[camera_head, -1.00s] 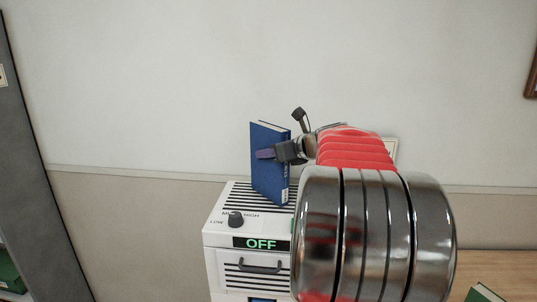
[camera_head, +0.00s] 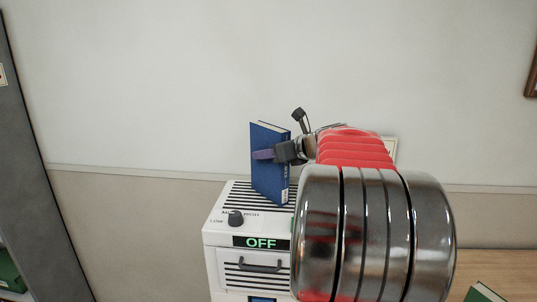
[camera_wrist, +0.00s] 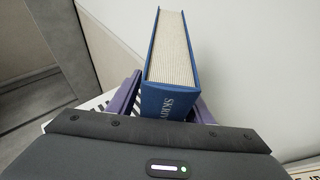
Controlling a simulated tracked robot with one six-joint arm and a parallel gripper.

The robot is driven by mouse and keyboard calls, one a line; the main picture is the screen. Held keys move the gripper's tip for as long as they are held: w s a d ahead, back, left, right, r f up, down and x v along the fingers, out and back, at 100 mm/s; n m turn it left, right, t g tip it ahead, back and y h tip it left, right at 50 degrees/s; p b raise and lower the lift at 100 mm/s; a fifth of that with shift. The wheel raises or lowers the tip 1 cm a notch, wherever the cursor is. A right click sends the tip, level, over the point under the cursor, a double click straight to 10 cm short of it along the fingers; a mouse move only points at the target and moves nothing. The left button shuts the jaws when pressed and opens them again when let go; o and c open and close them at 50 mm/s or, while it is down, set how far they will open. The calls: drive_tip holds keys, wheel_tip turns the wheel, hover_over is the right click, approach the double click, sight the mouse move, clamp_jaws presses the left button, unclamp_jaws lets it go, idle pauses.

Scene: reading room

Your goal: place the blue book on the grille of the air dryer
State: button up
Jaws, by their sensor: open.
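The blue book (camera_head: 268,162) stands upright on the slotted top grille (camera_head: 236,196) of the white air dryer (camera_head: 222,244). In the wrist view the blue book (camera_wrist: 170,70) shows its page edges and its lettered spine. In the wrist view the purple fingers of my gripper (camera_wrist: 165,100) lie on either side of the book, and the jaws are open.
The dryer has a dark knob (camera_head: 236,218), a green OFF display (camera_head: 261,242) and a drawer handle (camera_head: 261,265). A wall stands close behind. A grey cabinet (camera_head: 35,190) is at the left. A green book (camera_head: 484,294) lies on a wooden surface (camera_head: 500,268) at the lower right.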

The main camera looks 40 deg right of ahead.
drive_tip(key=v, duration=1.2)
idle(0.6)
